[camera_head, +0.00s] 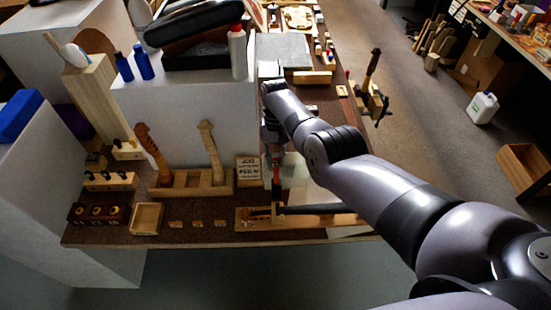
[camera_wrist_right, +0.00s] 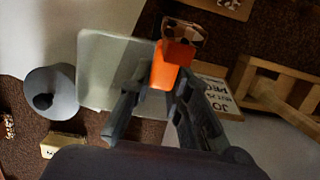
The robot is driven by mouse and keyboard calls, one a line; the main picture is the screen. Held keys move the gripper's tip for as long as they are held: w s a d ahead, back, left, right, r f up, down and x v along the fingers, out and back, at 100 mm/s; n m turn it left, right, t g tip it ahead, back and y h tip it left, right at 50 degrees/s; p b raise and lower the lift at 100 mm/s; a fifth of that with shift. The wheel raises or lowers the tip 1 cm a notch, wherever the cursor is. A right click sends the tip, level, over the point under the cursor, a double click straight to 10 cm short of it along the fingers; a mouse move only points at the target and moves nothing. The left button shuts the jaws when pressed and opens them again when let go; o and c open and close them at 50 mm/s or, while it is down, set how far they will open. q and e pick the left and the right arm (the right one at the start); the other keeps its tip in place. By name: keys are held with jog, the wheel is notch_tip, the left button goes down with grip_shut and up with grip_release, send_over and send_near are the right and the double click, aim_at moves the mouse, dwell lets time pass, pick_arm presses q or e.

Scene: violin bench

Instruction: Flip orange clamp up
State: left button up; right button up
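The orange clamp (camera_wrist_right: 165,66) shows in the right wrist view as an orange handle-like part with a dark and brown end. In the head view it is a small orange-red spot (camera_head: 277,176) just below my right gripper (camera_head: 275,160), over the bench. In the right wrist view the fingers of my right gripper (camera_wrist_right: 160,88) stand apart with the orange part between their tips. I cannot tell whether they press on it. Most of the clamp is hidden by the fingers and arm. My left gripper is in neither view.
A lettered card (camera_head: 248,168) stands left of my right gripper. A wooden rack (camera_head: 190,190) with violin necks is further left. A wooden piece with a long dark part (camera_head: 305,210) lies near the front edge. A white block (camera_head: 190,100) rises behind the rack.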

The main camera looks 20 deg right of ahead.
jog(key=o, duration=0.5)
jog(key=shift+w+f, duration=0.1)
jog(key=shift+f, duration=0.05)
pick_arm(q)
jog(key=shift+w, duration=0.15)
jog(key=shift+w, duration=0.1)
pick_arm(e)
jog(key=shift+r, duration=0.25)
jog(key=v, duration=1.1)
jog(key=shift+r, duration=0.35)
jog(key=shift+f, duration=0.1)
